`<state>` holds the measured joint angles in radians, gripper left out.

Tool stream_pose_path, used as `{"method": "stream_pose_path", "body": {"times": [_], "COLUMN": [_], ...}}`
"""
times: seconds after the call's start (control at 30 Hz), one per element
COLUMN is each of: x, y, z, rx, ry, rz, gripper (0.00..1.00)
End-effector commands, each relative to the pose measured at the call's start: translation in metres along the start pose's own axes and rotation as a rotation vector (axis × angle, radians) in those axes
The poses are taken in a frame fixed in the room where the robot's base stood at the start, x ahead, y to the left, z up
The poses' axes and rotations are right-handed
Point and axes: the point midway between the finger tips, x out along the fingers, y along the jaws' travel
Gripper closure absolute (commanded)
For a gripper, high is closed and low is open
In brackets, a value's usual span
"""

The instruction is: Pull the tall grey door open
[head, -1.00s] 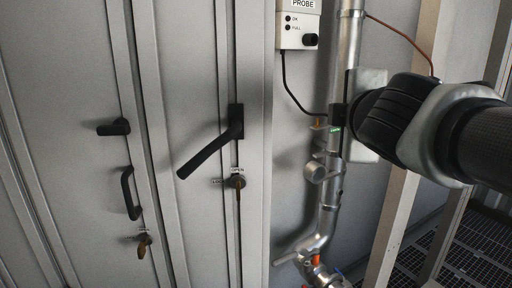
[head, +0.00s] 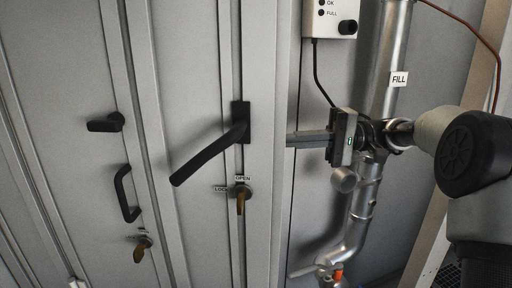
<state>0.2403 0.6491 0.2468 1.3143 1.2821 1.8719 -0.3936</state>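Tall grey door panels fill the left and middle of the head view. The right grey door (head: 186,80) carries a long black lever handle (head: 208,155) that slants down to the left from its mount. Below it is a lock with a brass key (head: 240,203) hanging upright, with an OPEN label above and a LOCK label to its left. The left grey door (head: 60,90) has a short black lever (head: 106,122), a black pull handle (head: 127,194) and a keyed lock (head: 142,247). Both look shut. My gripper (head: 291,140) points left, right of the long lever and apart from it; its finger gap is unclear.
A silver pipe (head: 388,65) with a FILL label runs down behind my gripper, ending in a valve (head: 335,270) with an orange part. A white probe box (head: 330,18) with a black cable hangs above. Space before the doors is clear.

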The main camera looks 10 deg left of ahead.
Motion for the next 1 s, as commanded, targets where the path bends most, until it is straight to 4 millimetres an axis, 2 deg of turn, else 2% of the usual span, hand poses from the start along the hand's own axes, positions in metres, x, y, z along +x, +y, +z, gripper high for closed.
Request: {"method": "stream_pose_path", "body": {"times": [0.17, 0.57, 0.7, 0.8, 1.0], "x": [0.018, 0.102, 0.105, 0.107, 0.108], "y": [-0.001, -0.001, -0.001, -0.001, -0.002], "z": [0.001, 0.001, 0.023, 0.033, 0.039], "rx": [-0.001, -0.002, -0.001, -0.002, -0.001], "ry": [-0.005, -0.005, -0.001, -0.001, -0.001], "rz": [-0.011, -0.007, -0.006, -0.006, -0.007], "gripper": [1.00, 1.00, 1.00, 1.00, 1.00]}}
